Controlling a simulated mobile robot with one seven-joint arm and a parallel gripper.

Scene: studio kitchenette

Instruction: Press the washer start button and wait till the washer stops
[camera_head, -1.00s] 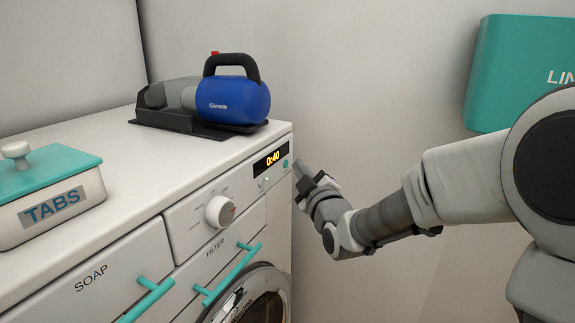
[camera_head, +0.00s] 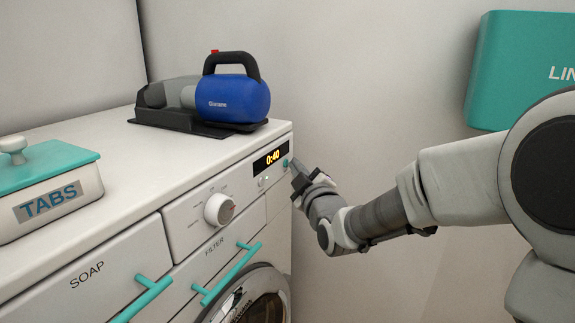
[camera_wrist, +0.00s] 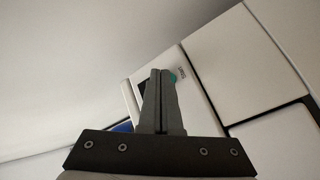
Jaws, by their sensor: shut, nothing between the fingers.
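The white washer (camera_head: 255,222) stands on the left, with its round door (camera_head: 250,300) low in the head view. Its display (camera_head: 270,158) reads 0:40 in yellow. The teal start button (camera_head: 286,163) sits just right of the display, and it also shows in the wrist view (camera_wrist: 172,77) beside my fingertips. My gripper (camera_head: 294,168) is shut and empty, its fingertips close to the button. I cannot tell whether they touch it. In the wrist view the closed fingers (camera_wrist: 161,72) cover part of the panel. A white dial (camera_head: 219,210) is left of the display.
A blue handheld vacuum (camera_head: 232,99) rests in a dark dock on the washer top. A TABS box (camera_head: 50,205) with a teal lid stands front left. Teal handles (camera_head: 232,272) project from the front. A teal wall box (camera_head: 515,75) hangs at upper right.

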